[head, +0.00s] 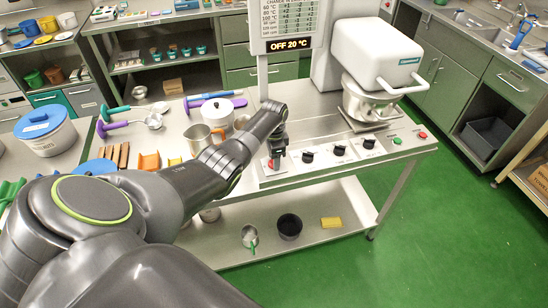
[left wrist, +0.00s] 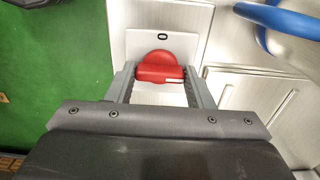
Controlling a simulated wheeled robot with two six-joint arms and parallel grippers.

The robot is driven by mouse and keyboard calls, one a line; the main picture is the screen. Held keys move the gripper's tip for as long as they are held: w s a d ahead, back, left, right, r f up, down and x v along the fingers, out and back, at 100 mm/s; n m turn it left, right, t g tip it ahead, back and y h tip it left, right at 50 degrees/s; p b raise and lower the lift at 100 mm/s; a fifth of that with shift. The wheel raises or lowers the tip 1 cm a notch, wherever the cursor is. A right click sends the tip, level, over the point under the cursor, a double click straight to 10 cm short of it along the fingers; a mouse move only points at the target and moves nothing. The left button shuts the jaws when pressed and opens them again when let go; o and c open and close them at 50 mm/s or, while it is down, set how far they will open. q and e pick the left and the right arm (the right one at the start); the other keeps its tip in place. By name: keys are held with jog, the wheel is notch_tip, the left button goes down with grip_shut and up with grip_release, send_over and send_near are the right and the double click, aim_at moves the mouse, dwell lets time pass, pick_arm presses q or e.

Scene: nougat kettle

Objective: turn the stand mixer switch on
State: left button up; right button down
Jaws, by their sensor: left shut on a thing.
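The stand mixer (head: 375,55) is a white machine with a metal bowl at the table's right end. A green button (head: 397,141) and a red button (head: 422,134) sit on the table's front edge near it. My left gripper (head: 277,152) points down at the left end of the control panel. It is shut on a red knob (left wrist: 160,66), with one finger on each side of it in the left wrist view. In the head view only a bit of red shows beside the fingers. My right gripper is not in view.
Three black knobs (head: 339,150) line the panel to the right of my gripper. A display (head: 290,44) above reads OFF 20 °C. A lower shelf holds a black pot (head: 289,226).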

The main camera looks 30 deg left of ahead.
pick_arm(q)
jog(key=shift+w+r, duration=0.1)
jog(key=shift+r, duration=0.05)
jog(key=o, duration=1)
notch_tip(320, 180, up, 17)
jog(key=b, duration=0.2)
jog(key=shift+r, duration=0.15)
